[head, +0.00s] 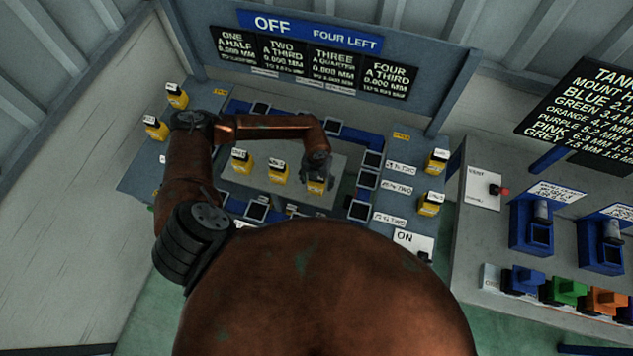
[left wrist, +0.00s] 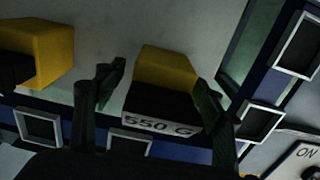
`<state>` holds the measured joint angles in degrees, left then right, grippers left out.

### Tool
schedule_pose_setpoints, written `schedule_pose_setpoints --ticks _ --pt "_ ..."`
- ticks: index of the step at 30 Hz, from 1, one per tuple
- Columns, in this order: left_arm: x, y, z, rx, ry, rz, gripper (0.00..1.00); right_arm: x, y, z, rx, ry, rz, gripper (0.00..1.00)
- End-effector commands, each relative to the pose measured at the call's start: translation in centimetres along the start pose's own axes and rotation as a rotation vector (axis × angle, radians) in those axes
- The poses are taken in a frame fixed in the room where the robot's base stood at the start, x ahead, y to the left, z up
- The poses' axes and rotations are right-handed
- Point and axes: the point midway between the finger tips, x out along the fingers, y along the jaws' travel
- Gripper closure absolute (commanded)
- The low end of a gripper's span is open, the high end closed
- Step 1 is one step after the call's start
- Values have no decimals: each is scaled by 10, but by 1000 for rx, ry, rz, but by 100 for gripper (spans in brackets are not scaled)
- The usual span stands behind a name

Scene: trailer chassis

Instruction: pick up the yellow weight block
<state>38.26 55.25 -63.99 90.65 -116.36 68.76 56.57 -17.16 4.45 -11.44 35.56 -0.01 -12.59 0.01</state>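A yellow weight block with a black lower part (head: 317,186) stands on the grey plate under my left gripper (head: 318,168). In the left wrist view this yellow weight block (left wrist: 165,68) shows a white label reading "550 G". The fingers of my left gripper (left wrist: 158,85) are spread, one on each side of it. A gap shows at the left finger; whether the right finger touches cannot be told. Two similar blocks stand to its left on the plate, the middle one (head: 278,172) and the far one (head: 241,161). My right gripper is not in view.
More yellow blocks stand on the left side (head: 176,96) and right side (head: 431,204) of the bench. Blue-edged square frames (head: 368,180) surround the grey plate (head: 240,190). A sign board reading "OFF" (head: 310,32) stands behind. A side bench (head: 475,235) is at right.

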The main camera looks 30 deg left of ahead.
Motion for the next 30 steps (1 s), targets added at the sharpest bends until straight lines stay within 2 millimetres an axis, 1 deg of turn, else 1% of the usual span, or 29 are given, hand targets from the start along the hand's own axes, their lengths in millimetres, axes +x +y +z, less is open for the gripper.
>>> schedule_pose_setpoints --ticks 1,2,14,26,27,30 --pt "0 0 0 0 0 0 41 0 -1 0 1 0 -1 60" --pt "0 0 0 0 0 0 43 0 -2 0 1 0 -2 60" --pt "-1 0 0 0 0 0 71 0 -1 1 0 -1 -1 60" --pt "-1 0 0 -1 0 0 98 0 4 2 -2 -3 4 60" --pt "-1 0 0 -1 0 0 100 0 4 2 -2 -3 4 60" --pt "-2 0 1 -1 -1 -1 100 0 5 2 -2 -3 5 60"
